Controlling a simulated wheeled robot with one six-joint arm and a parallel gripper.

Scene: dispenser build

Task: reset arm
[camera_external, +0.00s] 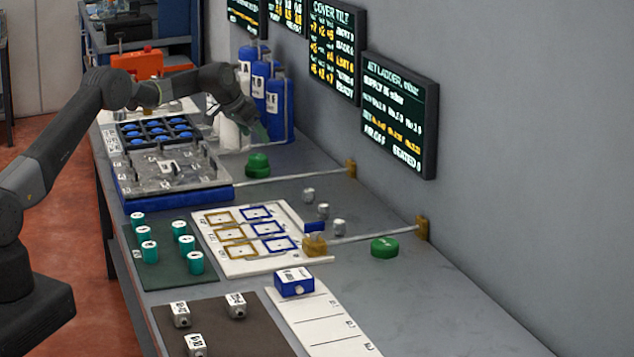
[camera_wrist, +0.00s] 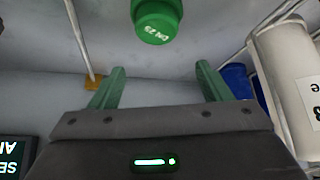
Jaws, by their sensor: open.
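My arm reaches over the far part of the bench. My gripper (camera_external: 262,130) is near the wall, by the blue cylinders, above the bench; its fingers are small and hard to make out there. In the wrist view my gripper (camera_wrist: 160,80) shows two green fingers spread apart with nothing between them. A green knob marked DN 25 (camera_wrist: 157,22) lies ahead of the fingertips, apart from them. A green knob (camera_external: 257,166) also shows on the bench in the external view, below and left of my gripper.
Blue cylinders (camera_external: 275,108) and a white container (camera_external: 230,130) stand close to my gripper. Rails run from the wall. Teal cylinders (camera_external: 186,243) and a white board (camera_external: 255,262) are nearer; the right bench surface is mostly clear.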

